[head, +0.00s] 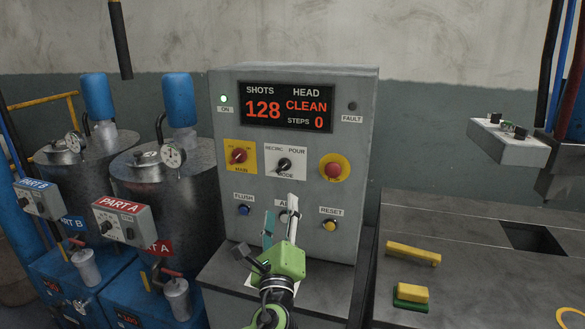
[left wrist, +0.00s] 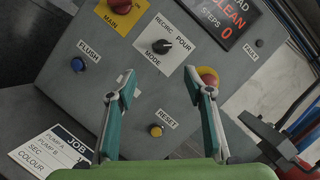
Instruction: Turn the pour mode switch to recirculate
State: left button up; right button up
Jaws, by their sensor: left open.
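The pour mode switch (head: 284,165) is a black knob on a white plate marked RECIRC., POUR and MODE, on the grey control panel. It also shows in the left wrist view (left wrist: 160,46), where its pale mark seems to face the POUR side, though it is small. My left gripper (head: 281,210) is green with teal finger pads. It is open and empty, below the switch in the head view and in front of the panel's lower buttons. In the left wrist view, the switch lies beyond and between the fingertips (left wrist: 160,78), apart from them. My right gripper is not in view.
The red main switch (head: 239,156) and red stop button (head: 333,169) flank the mode switch. Blue flush (head: 244,210) and yellow reset (head: 329,225) buttons sit lower; my gripper partly covers another between them. Part A and B tanks stand left, a bench (head: 480,240) right.

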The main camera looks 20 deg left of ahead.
aim_at(282, 169)
pick_arm(q)
jog(key=p+x, duration=0.1)
jog(key=x, duration=0.3)
jog(key=p+x, duration=0.1)
jog(key=x, duration=0.3)
jog(key=p+x, duration=0.1)
jog(key=x, duration=0.3)
jog(key=shift+r, duration=0.45)
jog(key=shift+x, duration=0.8)
jog(key=shift+a, duration=0.1)
jog(key=c, duration=1.1)
